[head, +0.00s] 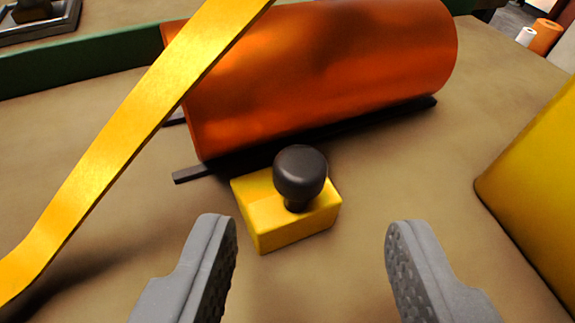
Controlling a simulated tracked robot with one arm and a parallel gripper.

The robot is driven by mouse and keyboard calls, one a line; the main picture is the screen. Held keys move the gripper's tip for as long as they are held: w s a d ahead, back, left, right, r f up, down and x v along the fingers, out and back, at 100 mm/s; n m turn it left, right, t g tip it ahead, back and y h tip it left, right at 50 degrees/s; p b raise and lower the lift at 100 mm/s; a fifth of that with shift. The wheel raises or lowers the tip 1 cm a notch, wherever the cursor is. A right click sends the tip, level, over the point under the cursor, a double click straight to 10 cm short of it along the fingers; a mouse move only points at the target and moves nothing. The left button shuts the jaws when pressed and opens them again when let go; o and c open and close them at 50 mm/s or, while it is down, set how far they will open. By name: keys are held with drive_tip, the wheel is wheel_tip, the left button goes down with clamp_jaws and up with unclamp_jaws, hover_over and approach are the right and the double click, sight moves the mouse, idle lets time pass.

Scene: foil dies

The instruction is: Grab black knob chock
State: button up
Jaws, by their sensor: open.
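The chock is a yellow block (272,222) with a black round knob (300,172) on a short stem on top. It sits upright on the tan surface, just in front of a large orange foil roll. My gripper (310,245) is open and empty. Its two grey fingers are at the bottom of the head view, one on each side of the chock and nearer to the camera. The left finger is closer to the block in the picture than the right one. The fingers do not appear to touch it.
The orange roll (330,65) lies behind the chock on dark bars (190,174). A yellow strip (120,145) crosses the left side. A large yellow object (540,190) stands at the right. A green edge (80,65) runs behind. Bare surface (410,160) lies right of the chock.

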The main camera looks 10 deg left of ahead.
sight(300, 184)
drive_tip(key=shift+a+b+x, duration=0.1)
drive_tip(key=shift+b+x, duration=0.25)
drive_tip(key=shift+x, duration=1.3)
drive_tip(key=shift+a+b+x, duration=0.15)
drive_tip(key=shift+b+x, duration=0.2)
drive_tip(key=shift+x, duration=1.3)
drive_tip(key=shift+r, duration=0.15)
clamp_jaws()
